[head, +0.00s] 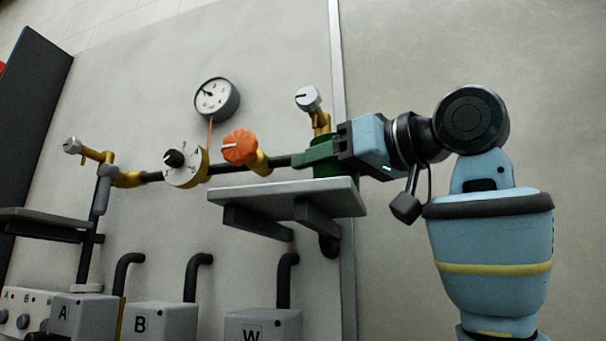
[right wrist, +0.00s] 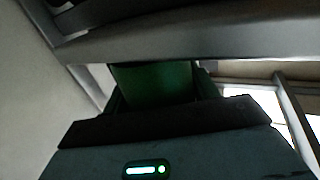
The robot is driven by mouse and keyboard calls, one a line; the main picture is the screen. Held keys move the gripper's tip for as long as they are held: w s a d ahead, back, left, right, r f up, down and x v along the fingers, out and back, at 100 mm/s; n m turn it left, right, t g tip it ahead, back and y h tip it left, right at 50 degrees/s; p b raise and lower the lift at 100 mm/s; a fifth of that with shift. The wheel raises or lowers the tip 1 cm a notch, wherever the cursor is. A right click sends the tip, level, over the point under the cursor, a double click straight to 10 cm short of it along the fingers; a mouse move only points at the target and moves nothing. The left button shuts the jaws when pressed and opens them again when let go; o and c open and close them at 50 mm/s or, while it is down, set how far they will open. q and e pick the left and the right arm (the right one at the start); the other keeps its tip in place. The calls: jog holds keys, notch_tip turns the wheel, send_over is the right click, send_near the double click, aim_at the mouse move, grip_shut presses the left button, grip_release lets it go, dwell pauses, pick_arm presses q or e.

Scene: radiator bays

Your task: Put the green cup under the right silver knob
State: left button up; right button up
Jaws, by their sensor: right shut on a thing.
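The right silver knob (head: 307,98) sits on a brass valve (head: 321,123) high on the wall. The green cup (head: 318,151) is just below this valve, above and at the right end of a grey shelf. My right gripper (head: 342,150) comes in from the right and is shut on the cup. The cup also shows between the fingers in the right wrist view (right wrist: 155,82). The left silver knob (head: 72,146) is far left. My left gripper is not in view.
The grey shelf (head: 265,188) juts out under the pipe. An orange knob (head: 239,146), a black-and-white dial (head: 183,166) and a gauge (head: 216,98) are left of the cup. Grey boxes marked A (head: 80,318), B (head: 160,321) and W (head: 263,325) stand below.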

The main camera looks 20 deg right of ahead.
jog(key=x, duration=0.4)
jog(key=shift+w+a, duration=0.2)
jog(key=shift+w, duration=0.15)
jog(key=shift+s+d+f, duration=0.1)
jog(key=o, duration=0.7)
jog(key=shift+f, duration=0.15)
jog(key=shift+r, duration=0.2)
jog(key=shift+s+d, duration=0.2)
jog(key=shift+s, duration=0.15)
jog(key=v, duration=1.1)
jog(key=shift+s+f, duration=0.1)
jog(key=shift+s, duration=0.05)
